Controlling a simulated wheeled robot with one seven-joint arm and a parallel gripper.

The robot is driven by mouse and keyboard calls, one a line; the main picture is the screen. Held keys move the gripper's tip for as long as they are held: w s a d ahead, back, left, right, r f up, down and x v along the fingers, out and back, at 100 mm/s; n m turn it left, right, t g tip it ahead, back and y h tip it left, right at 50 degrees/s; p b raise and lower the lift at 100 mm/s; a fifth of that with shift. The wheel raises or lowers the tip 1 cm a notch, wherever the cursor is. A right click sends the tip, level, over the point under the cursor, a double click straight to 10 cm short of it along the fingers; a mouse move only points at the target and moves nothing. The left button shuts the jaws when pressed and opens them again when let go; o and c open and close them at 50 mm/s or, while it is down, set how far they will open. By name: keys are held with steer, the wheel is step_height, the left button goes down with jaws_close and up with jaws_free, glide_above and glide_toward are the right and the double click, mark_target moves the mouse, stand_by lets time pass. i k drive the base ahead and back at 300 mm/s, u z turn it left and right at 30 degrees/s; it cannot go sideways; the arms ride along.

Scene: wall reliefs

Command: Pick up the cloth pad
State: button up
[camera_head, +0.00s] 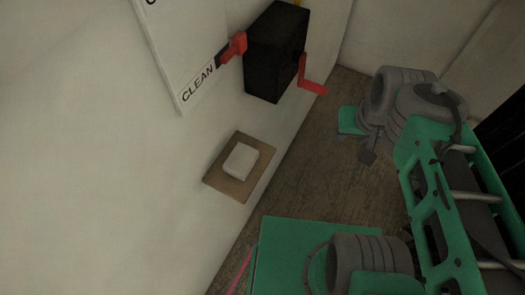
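A white cloth pad (241,161) with rounded corners lies on a small brown square shelf (224,184) at the wall, left of the picture's centre. The pad's upper face is uncovered and nothing touches it but the shelf. The end of my arm, with what looks like my gripper (356,148), shows at the right, beside grey rounded arm links. It is well apart from the pad, across a stretch of floor. Its fingers are small and partly hidden, so I cannot tell whether they are open or shut.
A white board (184,45) marked "CLEAN" is on the wall above the shelf, with a red and black piece (232,48) at its edge. A black box (275,50) with a red crank (311,81) juts from the wall. Bare brown floor (318,185) lies between wall and arm.

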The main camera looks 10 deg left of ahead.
mark_target(241, 162)
steer(key=k, duration=1.05)
steer(key=u, duration=1.65)
steer(key=i, duration=0.5)
